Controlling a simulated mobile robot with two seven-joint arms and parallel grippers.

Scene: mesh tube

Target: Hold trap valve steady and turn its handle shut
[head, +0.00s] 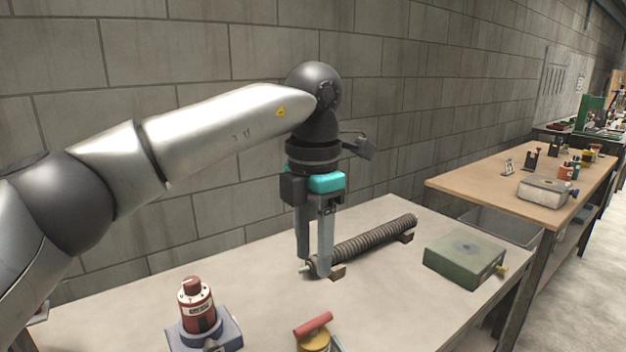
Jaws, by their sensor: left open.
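My left gripper (313,265) points down over the near-left end of a dark ribbed tube (365,240). Its two fingers are apart, one on each side of the tube's end in the picture; whether they touch it I cannot tell. The tube lies on small brown blocks on the table. A yellow round body with a red bar handle (313,324) sits at the bottom edge, partly cut off; it looks like a valve. Which thing is the trap valve is not certain. My right gripper is not in view.
The pale table (262,262) stands against a grey block wall. A red cylinder on a grey-blue base (198,308) stands front left. A green box with a yellow knob (463,258) lies at right. A second wooden table (490,182) with several items stands beyond.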

